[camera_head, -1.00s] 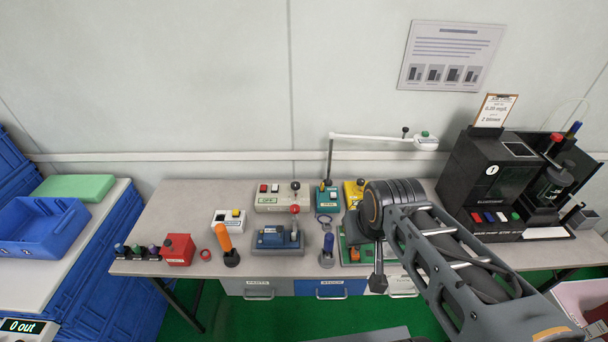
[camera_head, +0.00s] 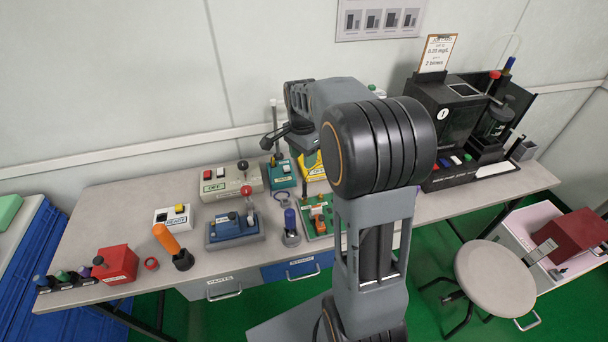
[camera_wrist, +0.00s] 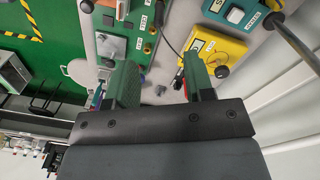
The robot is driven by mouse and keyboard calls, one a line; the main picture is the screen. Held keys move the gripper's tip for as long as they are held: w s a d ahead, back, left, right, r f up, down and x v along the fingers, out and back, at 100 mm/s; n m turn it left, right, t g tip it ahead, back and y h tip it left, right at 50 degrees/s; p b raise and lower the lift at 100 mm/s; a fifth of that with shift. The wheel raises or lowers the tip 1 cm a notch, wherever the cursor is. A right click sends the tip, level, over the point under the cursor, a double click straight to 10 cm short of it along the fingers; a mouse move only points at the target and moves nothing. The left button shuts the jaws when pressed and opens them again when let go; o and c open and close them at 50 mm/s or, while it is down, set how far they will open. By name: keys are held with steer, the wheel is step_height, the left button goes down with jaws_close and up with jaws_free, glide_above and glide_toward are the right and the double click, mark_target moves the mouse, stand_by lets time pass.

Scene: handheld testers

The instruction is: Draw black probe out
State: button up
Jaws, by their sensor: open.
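The yellow tester (camera_wrist: 213,48) is at the upper right of the wrist view, with a black cable running along its left side. A small black round piece (camera_wrist: 222,72) sits on its lower end; I cannot tell whether this is the black probe. In the head view the yellow tester (camera_head: 313,172) is mostly hidden behind my arm. My gripper (camera_wrist: 161,78) is open, its two fingers apart and nothing seen held between them. The right finger is close to the tester's lower edge in the picture; whether they touch is unclear.
A green circuit board (camera_wrist: 112,45) lies left of the yellow tester, and a teal box (camera_wrist: 240,12) lies above right. A thin grey pole (camera_wrist: 292,40) rises beside them. In the head view a black machine (camera_head: 447,120) stands right and a stool (camera_head: 495,277) in front.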

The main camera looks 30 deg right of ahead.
mark_target(304, 187)
steer(key=f, duration=1.2)
steer(key=shift+s+d+f+b, duration=0.1)
steer(key=shift+s+f+b, duration=0.2)
steer(key=shift+f, duration=0.1)
jaws_close()
